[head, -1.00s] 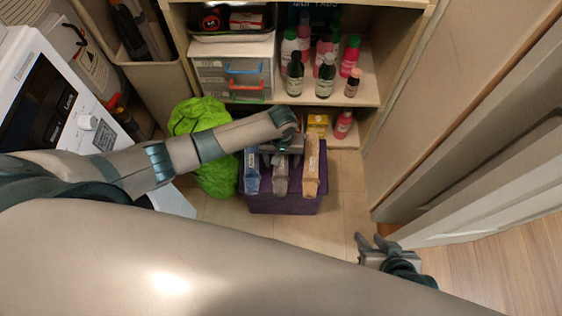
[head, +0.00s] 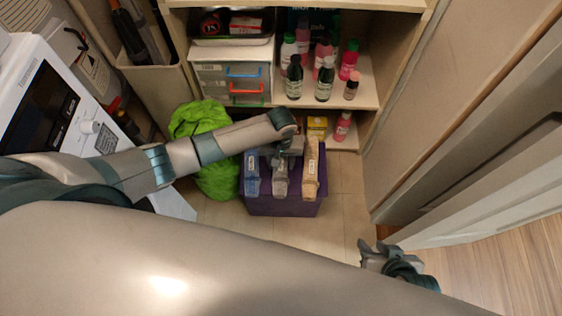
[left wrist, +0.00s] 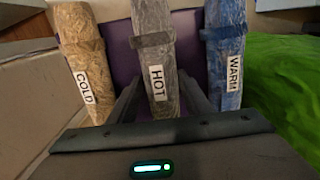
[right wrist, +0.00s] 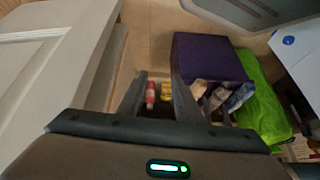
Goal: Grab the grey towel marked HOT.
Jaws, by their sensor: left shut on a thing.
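The grey towel (head: 280,178) marked HOT is rolled upright in the middle of a purple bin (head: 285,205). It also shows in the left wrist view (left wrist: 155,50), with its HOT label facing me. My left gripper (head: 288,150) is shut on the grey towel, with one finger on each side in the left wrist view (left wrist: 160,95). A tan towel (left wrist: 85,60) marked COLD and a blue towel (left wrist: 226,55) marked WARM stand on either side of it. My right gripper (head: 380,250) is open and empty near the white door.
Shelves (head: 340,95) with several bottles stand behind the bin, with a yellow box (head: 317,126) below. A green bag (head: 215,180) lies left of the bin. A white appliance (head: 60,110) is at far left, and a door (head: 480,200) at right. Floor in front is clear.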

